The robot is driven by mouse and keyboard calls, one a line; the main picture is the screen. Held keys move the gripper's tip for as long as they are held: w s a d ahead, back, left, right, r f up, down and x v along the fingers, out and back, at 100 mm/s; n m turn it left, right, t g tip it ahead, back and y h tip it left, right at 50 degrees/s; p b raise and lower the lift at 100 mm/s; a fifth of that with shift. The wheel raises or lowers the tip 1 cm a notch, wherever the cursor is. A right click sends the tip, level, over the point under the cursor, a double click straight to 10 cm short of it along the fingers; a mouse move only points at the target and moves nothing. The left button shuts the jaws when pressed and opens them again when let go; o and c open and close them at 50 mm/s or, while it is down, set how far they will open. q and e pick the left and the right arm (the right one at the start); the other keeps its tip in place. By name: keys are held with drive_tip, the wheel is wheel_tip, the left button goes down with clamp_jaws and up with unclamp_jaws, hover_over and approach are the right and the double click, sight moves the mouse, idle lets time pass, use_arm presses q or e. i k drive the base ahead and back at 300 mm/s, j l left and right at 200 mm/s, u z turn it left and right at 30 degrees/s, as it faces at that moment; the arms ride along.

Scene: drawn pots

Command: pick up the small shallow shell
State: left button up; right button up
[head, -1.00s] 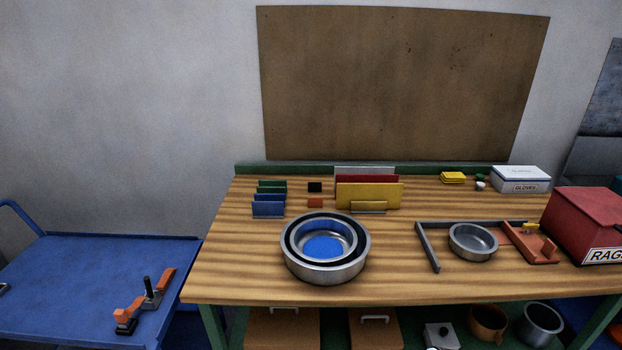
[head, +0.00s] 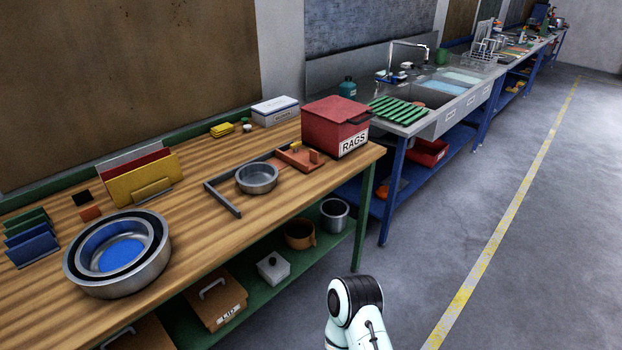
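A small shallow round metal shell (head: 257,180) stands upright on the wooden bench, inside the corner of a dark angled frame (head: 224,200). It looks empty. A larger metal shell (head: 152,268) stands on the bench to the left, with a smaller metal shell (head: 88,257) nested inside it and a dark gap between their rims. The nested shell has a blue round patch (head: 121,254) at its bottom. Neither gripper is in view. Only a white and black link of my own arm shows at the bottom, in front of the bench.
A red RAGS box (head: 325,122) and an orange-red tray (head: 297,160) stand right of the small shell. Upright coloured plates (head: 145,186) stand behind the nested shells. A can (head: 334,222) sits on the lower shelf. A sink bench (head: 440,105) stands beyond; the floor (head: 440,240) at right is open.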

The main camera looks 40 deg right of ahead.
sight(254, 178)
drive_tip(key=z, duration=0.85)
drive_tip(key=u, duration=0.6)
drive_tip(key=l+u, duration=0.25)
drive_tip(key=u, duration=0.2)
drive_tip(key=i+l+u, duration=0.1)
drive_tip(key=l+u, duration=0.15)
drive_tip(key=u, duration=0.15)
drive_tip(key=l+u, duration=0.25)
drive_tip(key=u, duration=0.2)
drive_tip(key=l+u, duration=0.2)
drive_tip(key=l, duration=0.15)
drive_tip(key=k+l+u, duration=0.25)
drive_tip(key=l+u, duration=0.2)
drive_tip(key=l, duration=0.2)
drive_tip(key=k+l+u, duration=0.1)
drive_tip(key=l, duration=0.25)
drive_tip(key=k+l, duration=0.2)
drive_tip(key=l, duration=0.15)
drive_tip(key=k+l+u, duration=0.15)
drive_tip(key=l, duration=0.2)
